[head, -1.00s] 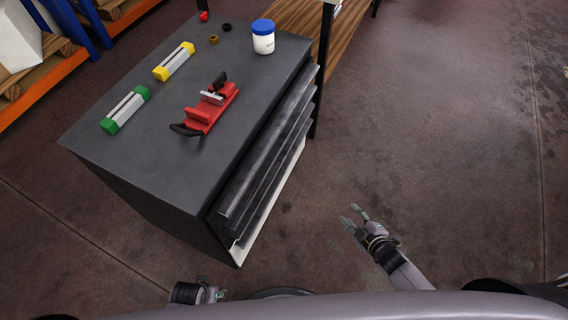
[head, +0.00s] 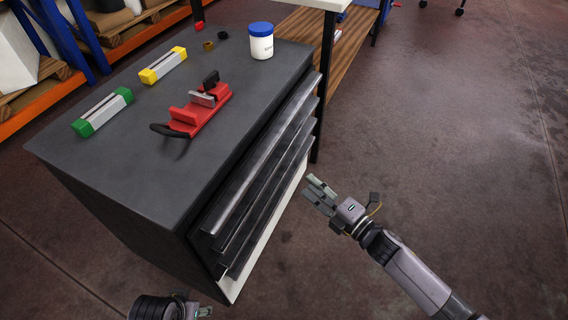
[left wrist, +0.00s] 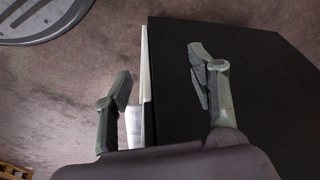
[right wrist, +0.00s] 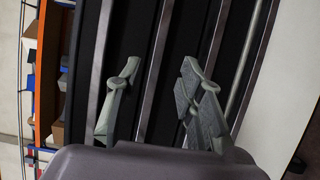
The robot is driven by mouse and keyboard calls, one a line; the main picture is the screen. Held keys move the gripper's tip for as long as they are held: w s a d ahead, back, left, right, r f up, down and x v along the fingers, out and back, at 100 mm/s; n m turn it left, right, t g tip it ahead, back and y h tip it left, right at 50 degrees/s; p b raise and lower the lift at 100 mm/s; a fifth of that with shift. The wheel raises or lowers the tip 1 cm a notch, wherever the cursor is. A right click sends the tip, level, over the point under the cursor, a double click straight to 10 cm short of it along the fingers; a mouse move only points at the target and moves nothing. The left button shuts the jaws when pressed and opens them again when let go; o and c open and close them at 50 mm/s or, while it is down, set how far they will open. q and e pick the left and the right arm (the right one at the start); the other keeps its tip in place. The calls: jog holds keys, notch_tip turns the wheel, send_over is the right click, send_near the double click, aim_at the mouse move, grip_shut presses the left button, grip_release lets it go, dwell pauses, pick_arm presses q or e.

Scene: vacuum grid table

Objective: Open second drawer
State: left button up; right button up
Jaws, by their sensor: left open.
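A dark grey cabinet (head: 110,170) stands left of centre in the head view, with a stack of drawers facing right. The second drawer (head: 268,170) from the top shows as a long dark lip below the top one; all drawers look closed. My right gripper (head: 320,190) is beside the drawer fronts, apart from them in the head view. The right wrist view shows its fingers (right wrist: 160,98) spread before several vertical drawer lips (right wrist: 155,75), with nothing clearly held. My left gripper (head: 205,311) is low, near the cabinet's near corner. Its fingers (left wrist: 163,85) are spread and empty.
On the cabinet top are a red clamp-like tool (head: 200,108), a white jar with a blue lid (head: 261,42), a green-ended block (head: 102,112) and a yellow-ended block (head: 163,65). A wooden-shelved bench (head: 350,35) stands behind. Floor at the right is clear.

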aim_at(282, 161)
jog(key=b+x, duration=0.1)
jog(key=x, duration=0.9)
jog(key=shift+w, duration=0.15)
pick_arm(q)
jog(key=shift+w+v, duration=0.15)
jog(key=shift+v, duration=1.3)
jog(key=shift+w+v, duration=0.15)
jog(key=shift+v, duration=1.3)
pick_arm(e)
jog(key=shift+w+a, duration=0.5)
jog(key=shift+w, duration=0.05)
pick_arm(q)
jog(key=shift+a, duration=0.1)
pick_arm(e)
grip_shut()
